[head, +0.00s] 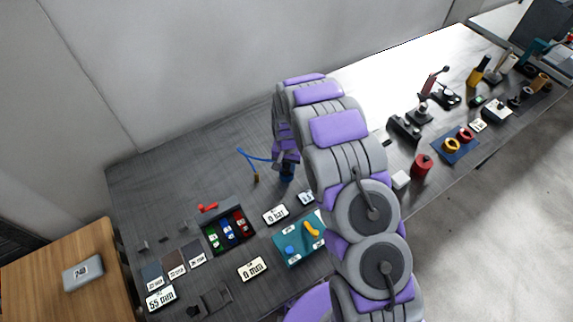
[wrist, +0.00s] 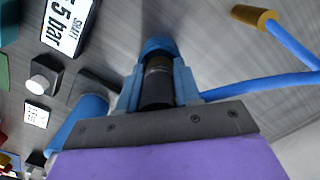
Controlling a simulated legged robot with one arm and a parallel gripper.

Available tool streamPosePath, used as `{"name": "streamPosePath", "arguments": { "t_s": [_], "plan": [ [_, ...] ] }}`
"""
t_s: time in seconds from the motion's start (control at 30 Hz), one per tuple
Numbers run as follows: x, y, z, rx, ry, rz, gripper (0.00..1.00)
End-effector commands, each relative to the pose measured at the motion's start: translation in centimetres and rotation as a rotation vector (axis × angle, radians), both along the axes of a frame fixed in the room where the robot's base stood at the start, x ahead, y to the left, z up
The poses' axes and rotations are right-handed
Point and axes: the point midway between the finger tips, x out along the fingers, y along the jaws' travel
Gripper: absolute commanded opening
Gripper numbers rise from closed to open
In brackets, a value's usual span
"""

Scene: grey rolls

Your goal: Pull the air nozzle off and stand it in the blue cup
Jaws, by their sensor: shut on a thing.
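My gripper (wrist: 158,88) has its blue fingers closed on a dark cylindrical piece, which seems to be the air nozzle (wrist: 157,86). In the head view my gripper (head: 286,162) is low over the bench, partly hidden by my arm. A round blue thing, perhaps the blue cup (wrist: 157,45), shows just beyond the fingertips; whether the dark piece is inside it or in front of it I cannot tell. A blue hose (wrist: 295,42) ends in a brass-coloured fitting (wrist: 255,16), lying apart from the gripper. The hose (head: 243,157) shows left of the gripper in the head view.
Another blue cylinder (wrist: 80,122) stands close to my gripper in the wrist view. A bar-reading label (wrist: 68,22) lies nearby. A black tray (head: 228,231) and a teal board (head: 292,252) occupy the front. The bench left of the hose is clear.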

Motion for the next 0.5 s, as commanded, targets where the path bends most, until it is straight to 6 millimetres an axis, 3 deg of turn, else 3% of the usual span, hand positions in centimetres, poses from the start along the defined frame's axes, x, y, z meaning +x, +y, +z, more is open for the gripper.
{"name": "streamPosePath", "arguments": {
  "t_s": [0.5],
  "plan": [
    [0.0, 0.0, 1.2, 0.001, -0.001, 0.0, 0.0]
  ]
}}
